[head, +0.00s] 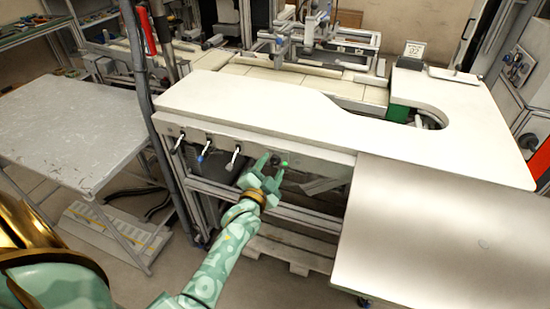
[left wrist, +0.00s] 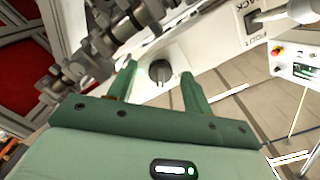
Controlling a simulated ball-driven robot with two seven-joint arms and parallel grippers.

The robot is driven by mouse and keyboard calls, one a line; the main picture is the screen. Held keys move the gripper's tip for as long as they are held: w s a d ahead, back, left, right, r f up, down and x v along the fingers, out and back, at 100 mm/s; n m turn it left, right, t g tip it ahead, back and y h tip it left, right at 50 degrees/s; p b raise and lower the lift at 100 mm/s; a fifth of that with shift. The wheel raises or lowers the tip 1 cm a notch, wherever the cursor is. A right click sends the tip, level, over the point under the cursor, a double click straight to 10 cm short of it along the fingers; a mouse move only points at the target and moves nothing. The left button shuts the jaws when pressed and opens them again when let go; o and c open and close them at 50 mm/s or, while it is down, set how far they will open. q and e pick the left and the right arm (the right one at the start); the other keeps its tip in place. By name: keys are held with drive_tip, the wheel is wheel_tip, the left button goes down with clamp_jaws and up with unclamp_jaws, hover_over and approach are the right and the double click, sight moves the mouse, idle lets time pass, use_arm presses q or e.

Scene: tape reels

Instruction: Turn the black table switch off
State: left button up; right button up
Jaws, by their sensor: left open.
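The black table switch (left wrist: 160,70) is a round dark knob on a white panel. In the left wrist view it shows between the two fingers of my left gripper, with a gap to each side. In the head view my left gripper (head: 270,165) is open at the front edge of the white table (head: 250,105), and the switch is hard to make out behind its fingers. I cannot tell whether the fingers reach around the knob or stop just short of it. My right gripper is in neither view.
A small green light (head: 285,165) shows on the front panel beside my left gripper. Several levers (head: 235,157) stick out left of it. A grey side table (head: 70,130) stands at the left. A pale panel (head: 440,235) juts out at the right.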

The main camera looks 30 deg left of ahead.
use_arm(q)
drive_tip(key=shift+w, duration=0.2)
drive_tip(key=shift+r, duration=0.1)
drive_tip(key=c, duration=1)
drive_tip(key=shift+o, duration=0.2)
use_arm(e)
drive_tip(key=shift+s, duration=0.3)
